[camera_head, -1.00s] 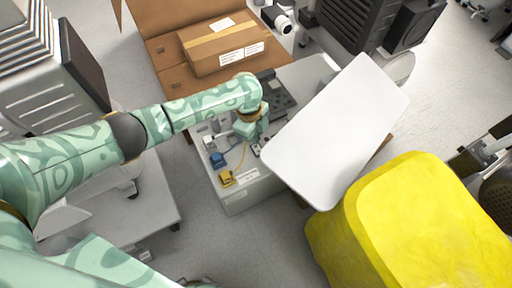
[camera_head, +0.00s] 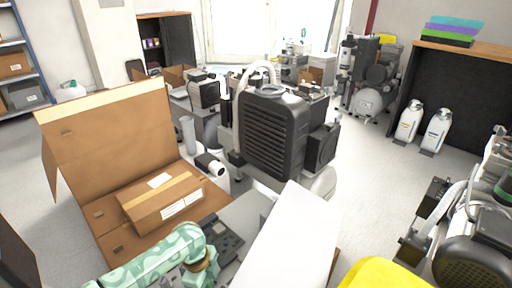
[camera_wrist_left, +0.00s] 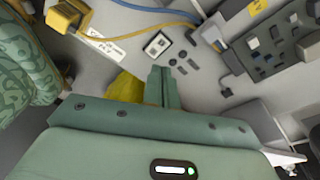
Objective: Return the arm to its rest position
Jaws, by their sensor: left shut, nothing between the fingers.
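My left arm (camera_head: 150,264), mint green with a leafy pattern, enters at the bottom left of the head view and reaches over a light grey unit with a dark panel. Its fingers are cut off by the lower edge there. In the left wrist view my left gripper (camera_wrist_left: 161,86) is shut and empty, its fingers together over the unit's pale surface (camera_wrist_left: 130,50). A small white-framed switch (camera_wrist_left: 157,45) lies just beyond the fingertips. The gap between fingertips and surface is unclear. My right arm is not in view.
An open cardboard box (camera_head: 115,135) with a smaller taped carton (camera_head: 160,199) stands beyond the arm. A white panel (camera_head: 290,245) is right of it, with a yellow object (camera_head: 380,275) below. A dark compressor (camera_head: 270,135) stands behind. Yellow (camera_wrist_left: 68,16) and blue plugs with cables are near the gripper.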

